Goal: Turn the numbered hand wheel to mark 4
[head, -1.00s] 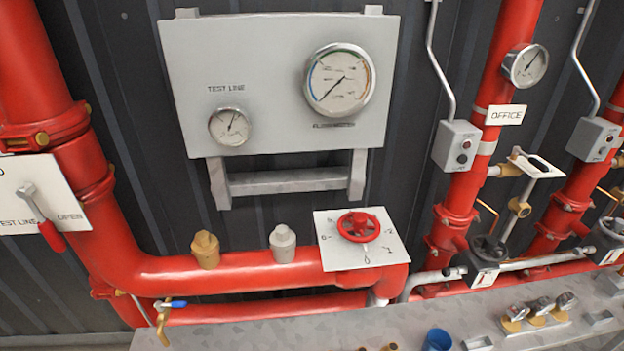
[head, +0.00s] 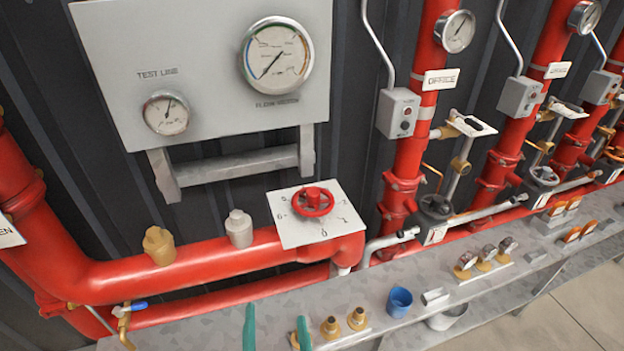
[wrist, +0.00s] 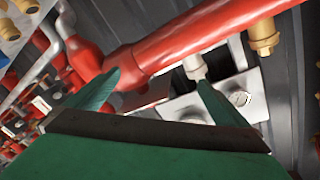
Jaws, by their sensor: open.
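The red hand wheel (head: 313,202) sits on a white square plate (head: 289,232) with numbers around it, on top of the red pipe's right end. In the head view a 0 shows at the plate's front, with other marks at its sides; no 4 is clearly readable. My gripper (head: 277,325) shows as two green fingertips at the bottom edge, apart and empty, in front of and below the wheel. In the wrist view my green gripper (wrist: 152,88) is open with nothing between its fingers. I cannot make out the wheel there.
The grey bench (head: 220,325) holds brass fittings (head: 357,318) and a blue cup (head: 399,301). A grey plug (head: 239,228) and a brass plug (head: 159,245) stand on the pipe left of the wheel. The gauge panel (head: 205,60) is behind.

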